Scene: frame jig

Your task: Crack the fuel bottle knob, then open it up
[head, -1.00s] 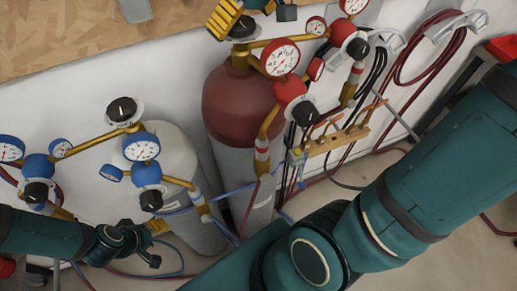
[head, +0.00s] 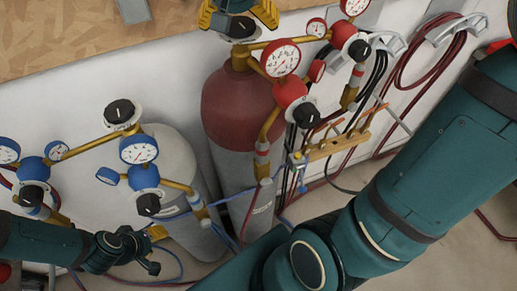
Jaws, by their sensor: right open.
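The fuel bottle (head: 238,112) is the upright cylinder with a maroon top and grey lower body. Its black knob (head: 240,28) sits on top, above the brass valve. My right gripper (head: 238,14) is at the top edge of the head view, open, with yellow fingers spread on either side just above the knob. I cannot tell whether either finger touches the knob. Part of this gripper is cut off by the picture edge. My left gripper (head: 152,248) is low at the left, in front of the grey bottle; its jaw opening cannot be made out.
A grey bottle (head: 172,155) with blue gauges and its own black knob (head: 122,112) stands left. Red gauges (head: 281,57) and regulators crowd the fuel bottle's right side. A brass manifold (head: 338,143) and hung hoses (head: 430,62) are on the wall. My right arm covers the lower right.

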